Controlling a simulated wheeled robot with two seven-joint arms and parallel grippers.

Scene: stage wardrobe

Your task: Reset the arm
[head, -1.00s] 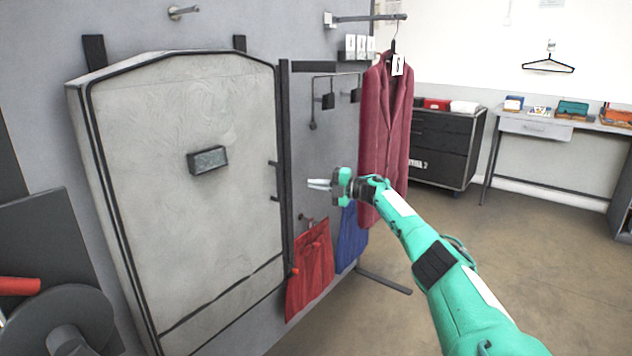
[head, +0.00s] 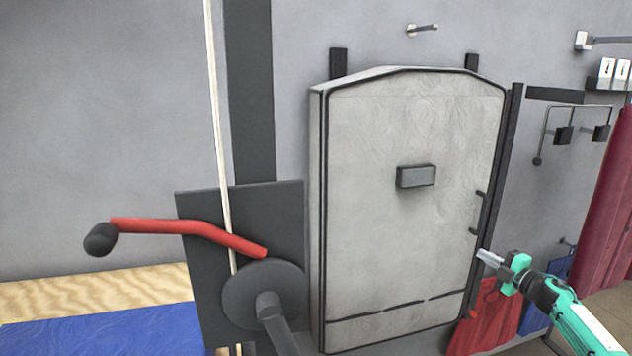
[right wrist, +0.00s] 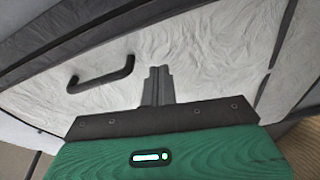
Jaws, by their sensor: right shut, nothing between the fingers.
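My right arm, teal with a dark wrist, comes in at the lower right of the head view. Its gripper (head: 490,258) is shut and empty, in front of the right edge of a pale grey textured door panel (head: 380,250). In the right wrist view the two grey fingers (right wrist: 157,85) are together, pointing toward the pale panel. A black handle (right wrist: 100,75) on the panel shows to the left of the fingers, apart from them. My left gripper is not in view.
A crank with a red arm (head: 190,228) and dark disc stands left of the panel, by a pale rope (head: 217,130). Red cloth (head: 485,315) hangs below my right gripper. A maroon garment (head: 608,210) hangs at the right edge. A blue mat (head: 100,325) lies lower left.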

